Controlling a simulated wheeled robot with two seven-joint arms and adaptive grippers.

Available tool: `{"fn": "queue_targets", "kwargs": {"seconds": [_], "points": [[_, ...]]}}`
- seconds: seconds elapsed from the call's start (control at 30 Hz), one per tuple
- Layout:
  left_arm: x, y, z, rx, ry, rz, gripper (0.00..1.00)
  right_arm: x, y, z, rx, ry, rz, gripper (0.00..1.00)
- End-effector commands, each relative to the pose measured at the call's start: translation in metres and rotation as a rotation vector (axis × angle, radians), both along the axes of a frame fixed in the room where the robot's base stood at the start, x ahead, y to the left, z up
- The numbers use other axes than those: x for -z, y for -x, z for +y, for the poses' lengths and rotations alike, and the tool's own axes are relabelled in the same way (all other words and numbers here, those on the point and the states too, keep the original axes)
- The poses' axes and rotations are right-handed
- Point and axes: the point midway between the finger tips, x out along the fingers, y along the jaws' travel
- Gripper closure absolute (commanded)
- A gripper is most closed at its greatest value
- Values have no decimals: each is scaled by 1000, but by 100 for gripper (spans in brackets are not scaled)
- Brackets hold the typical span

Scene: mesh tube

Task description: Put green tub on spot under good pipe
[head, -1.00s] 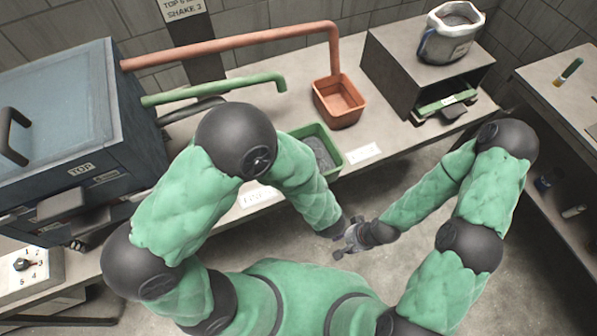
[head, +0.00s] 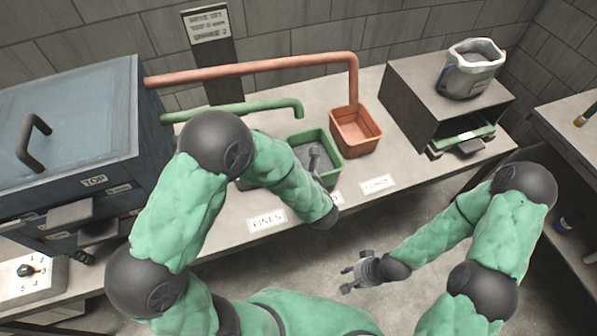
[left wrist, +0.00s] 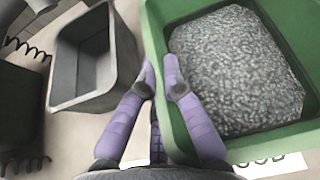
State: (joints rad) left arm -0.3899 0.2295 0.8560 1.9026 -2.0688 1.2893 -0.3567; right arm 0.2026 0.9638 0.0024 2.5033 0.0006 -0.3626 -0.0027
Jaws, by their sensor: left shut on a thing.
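The green tub (head: 337,172) holds grey grains. It stands near the outlet of the green pipe (head: 230,111), left of the orange tub; whether it touches the bench cannot be told. My left gripper (head: 314,158) reaches over it. In the left wrist view its purple fingers (left wrist: 160,85) are shut on the near left wall of the green tub (left wrist: 235,148). A white label, partly hidden, shows in front of the tub (left wrist: 272,166). My right gripper (head: 352,279) is low over the floor, empty, with its fingers apart.
An empty grey tub (left wrist: 68,95) stands close left of the green one in the left wrist view. The orange tub (head: 362,148) stands under an orange pipe (head: 260,68). A dark box (head: 420,90) carries a bucket (head: 470,70). Labels lie along the bench front (head: 267,220).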

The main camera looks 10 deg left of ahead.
Motion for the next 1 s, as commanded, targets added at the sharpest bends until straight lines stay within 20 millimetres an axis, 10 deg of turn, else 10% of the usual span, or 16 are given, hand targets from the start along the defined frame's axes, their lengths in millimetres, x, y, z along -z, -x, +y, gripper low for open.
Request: {"fn": "queue_targets", "kwargs": {"seconds": [1.0], "points": [[0,-73,49,-4,1,-6,100,6,0,0,0,0,0,60]]}}
